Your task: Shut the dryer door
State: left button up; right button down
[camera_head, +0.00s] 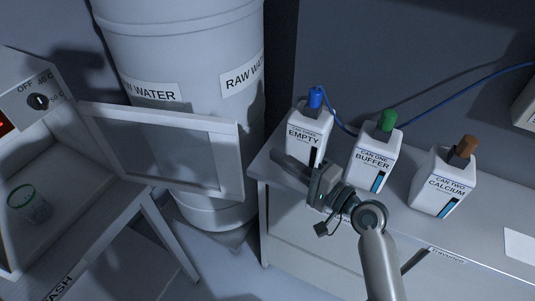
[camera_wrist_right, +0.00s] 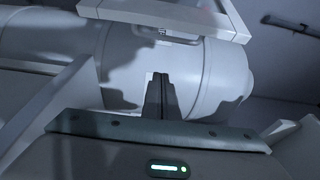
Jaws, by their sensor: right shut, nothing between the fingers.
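The dryer (camera_head: 75,190) stands at the left in the head view. Its door (camera_head: 232,155), a pale frame around a grey see-through panel, stands wide open, swung out to the right in front of the drum. In the right wrist view the door (camera_wrist_right: 225,22) shows at the top, with a bar handle (camera_wrist_right: 165,36) on it. My right gripper (camera_head: 279,158) is shut and empty, to the right of the door's free edge and apart from it. Its closed fingers (camera_wrist_right: 160,80) point towards the drum and door in the wrist view. My left gripper is not in view.
A green-rimmed glass (camera_head: 28,203) stands inside the dryer. A large raw water drum (camera_head: 190,50) stands behind the door. The EMPTY can (camera_head: 308,130), BUFFER can (camera_head: 373,158) and CALCIUM can (camera_head: 440,185) stand on the right bench (camera_head: 480,225), close to my right arm.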

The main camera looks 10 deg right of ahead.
jog(key=p+x, duration=0.4)
jog(key=x, duration=0.5)
jog(key=s+a+p, duration=0.1)
jog(key=s+a, duration=0.1)
jog(key=s, duration=0.1)
jog(key=shift+a+p, duration=0.2)
jog(key=shift+p, duration=0.1)
jog(key=shift+s, duration=0.1)
